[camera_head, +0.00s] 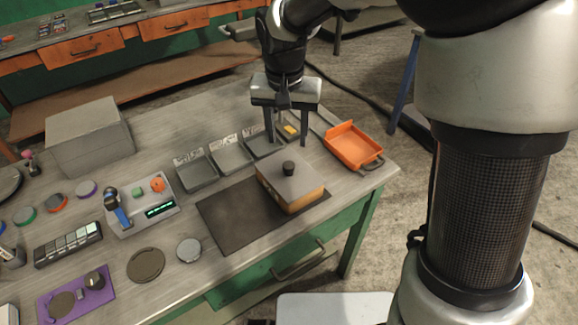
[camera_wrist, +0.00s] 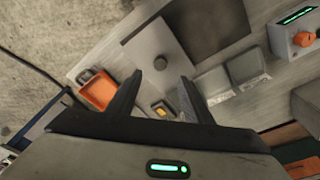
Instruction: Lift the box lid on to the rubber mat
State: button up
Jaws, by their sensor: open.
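The tan box (camera_head: 308,202) stands closed on the workbench. Its flat grey lid (camera_head: 272,171) lies on top, with a dark round knob (camera_head: 289,168) in the middle. My gripper (camera_head: 286,143) is open and empty, pointing down, above and behind the box. In the wrist view the lid (camera_wrist: 143,46) and knob (camera_wrist: 160,62) show beyond my fingertips (camera_wrist: 160,76), apart from them. Part of the mat (camera_wrist: 210,25) also shows there.
An orange tray (camera_head: 352,147) stands right of the box. Several grey bins (camera_head: 197,173) line up behind the mat; one near my fingers holds a yellow item (camera_head: 290,129). A device with an orange knob (camera_head: 157,185), a grey disc (camera_head: 188,250) and a large grey box (camera_head: 88,135) are farther left.

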send_over(289, 165)
jog(key=s, duration=0.2)
jog(key=f, duration=0.6)
jog(key=shift+w+f, duration=0.15)
jog(key=shift+w, duration=0.05)
jog(key=shift+w+a+f, duration=0.1)
jog(key=shift+w+f, duration=0.1)
jog(key=shift+f, duration=0.65)
jog(key=shift+w+d+f, duration=0.1)
jog(key=shift+w+f, duration=0.15)
jog(key=shift+f, duration=0.6)
jog(key=shift+w+a+f, duration=0.1)
jog(key=shift+w+f, duration=0.1)
jog(key=shift+f, duration=0.65)
grip_shut()
